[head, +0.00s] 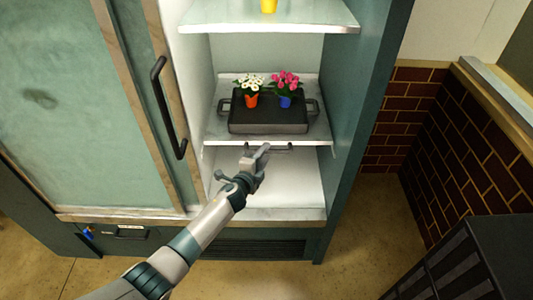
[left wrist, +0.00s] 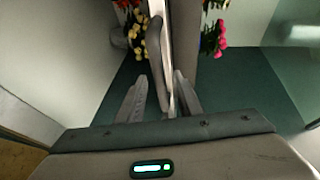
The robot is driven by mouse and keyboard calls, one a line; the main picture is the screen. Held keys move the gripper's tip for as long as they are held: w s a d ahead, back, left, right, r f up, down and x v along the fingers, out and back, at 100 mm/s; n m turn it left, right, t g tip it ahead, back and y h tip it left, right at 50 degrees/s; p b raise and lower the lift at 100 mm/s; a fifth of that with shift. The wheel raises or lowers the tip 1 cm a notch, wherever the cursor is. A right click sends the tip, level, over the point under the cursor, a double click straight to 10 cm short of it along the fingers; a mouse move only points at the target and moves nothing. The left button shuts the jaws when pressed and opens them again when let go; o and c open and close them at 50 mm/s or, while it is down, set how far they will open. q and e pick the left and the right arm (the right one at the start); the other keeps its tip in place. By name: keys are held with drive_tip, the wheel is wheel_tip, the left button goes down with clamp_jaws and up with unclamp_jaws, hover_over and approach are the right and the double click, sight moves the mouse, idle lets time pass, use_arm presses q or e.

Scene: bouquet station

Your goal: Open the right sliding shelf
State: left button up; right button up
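The right sliding shelf (head: 222,131) is a pale shelf in the open right half of a teal cabinet. A grey bar handle (head: 284,148) runs along its front edge; it also shows in the left wrist view (left wrist: 155,45). My left gripper (head: 258,154) is at this handle, covering its left part. In the left wrist view, its fingers (left wrist: 158,78) are apart, with the handle and shelf edge between them. I cannot tell whether either finger touches. My right gripper is not in view.
A dark tray (head: 268,127) on the shelf holds white flowers in an orange pot (head: 251,100) and pink flowers in a blue pot (head: 285,101). A glass door (head: 75,110) with a black handle (head: 166,108) covers the left half. A dark slatted object (head: 475,255) stands lower right.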

use_arm(q)
drive_tip(key=shift+x, duration=1.05)
clamp_jaws()
drive_tip(key=shift+s, duration=0.1)
